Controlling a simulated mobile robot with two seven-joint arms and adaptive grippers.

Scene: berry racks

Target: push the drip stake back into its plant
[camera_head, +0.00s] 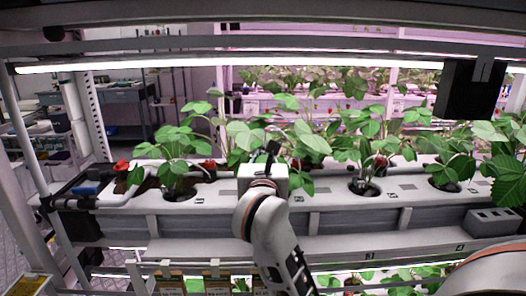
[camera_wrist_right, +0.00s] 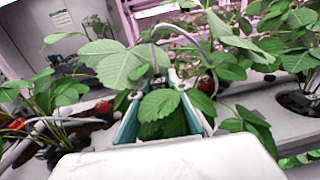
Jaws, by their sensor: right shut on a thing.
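My right gripper (camera_head: 271,152) reaches over the front of the white planting trough (camera_head: 220,207), among the leaves of a strawberry plant (camera_head: 245,133). In the right wrist view its two teal-lined fingers run up toward the plant (camera_wrist_right: 118,65), and the fingertips (camera_wrist_right: 156,76) are close together. They are shut on the drip stake, of which little shows; leaves cover most of it. A thin grey drip tube (camera_wrist_right: 182,30) arches above the fingertips. The planting hole is hidden behind the gripper and leaves. My left gripper is in neither view.
Other strawberry plants stand in holes along the trough, at left (camera_head: 175,150) and right (camera_head: 366,150). A red-capped pipe fitting (camera_head: 122,166) is at the trough's left end. A lamp bar (camera_head: 200,65) runs above. A grey block (camera_head: 494,221) sits at the right front.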

